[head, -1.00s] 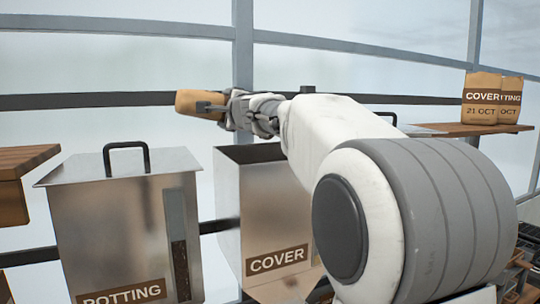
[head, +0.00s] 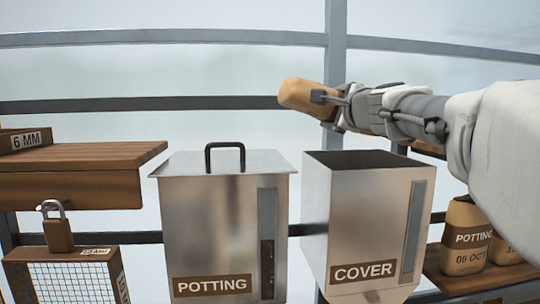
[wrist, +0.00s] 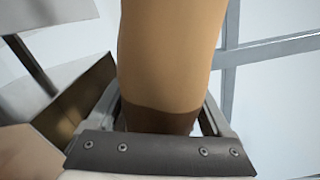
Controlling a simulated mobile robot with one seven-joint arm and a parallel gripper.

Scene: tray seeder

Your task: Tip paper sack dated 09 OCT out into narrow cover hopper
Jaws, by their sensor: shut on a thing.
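My gripper (head: 330,98) is shut on a plain tan paper sack (head: 300,94), which lies nearly sideways, its free end pointing left and slightly up. The sack also fills the middle of the wrist view (wrist: 170,60), with a darker band near the jaws; no date can be read on it. The narrow hopper labelled COVER (head: 345,220) stands below, its top open and dark inside. The sack is above the hopper's rim level, near its left rear side in the head view. Whether its mouth is open is not visible.
A wider hopper labelled POTTING (head: 212,235), with a handled lid on, stands left of the cover hopper. A POTTING sack (head: 465,240), its date looking like 06 OCT, stands on a low right shelf. A wooden bench (head: 80,175) and padlock (head: 57,230) are at left.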

